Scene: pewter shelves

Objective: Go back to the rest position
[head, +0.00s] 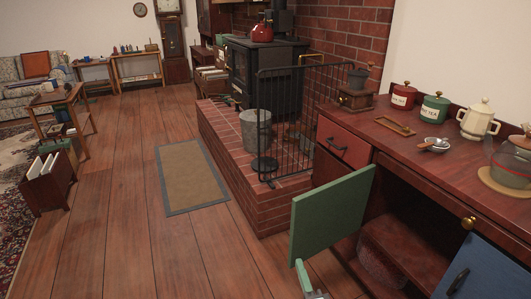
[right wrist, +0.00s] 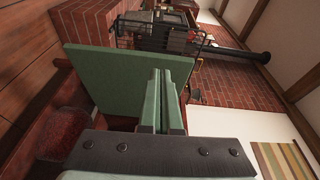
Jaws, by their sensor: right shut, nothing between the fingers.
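My right gripper (head: 310,284) is at the bottom of the head view, just below the open green cabinet door (head: 332,214). In the right wrist view its two pale green fingers (right wrist: 163,98) are together and hold nothing. The green door (right wrist: 115,78) fills the left middle of that view, behind the fingers. I cannot tell whether the fingers touch it. My left gripper is not in the head view.
The wooden counter (head: 440,165) on the right carries canisters, a teapot and a glass kettle. The cabinet opening (head: 405,245) gapes below it. A brick hearth (head: 235,175) with a black guard (head: 300,110) stands beyond. The plank floor (head: 120,230) at left is clear around a mat (head: 190,175).

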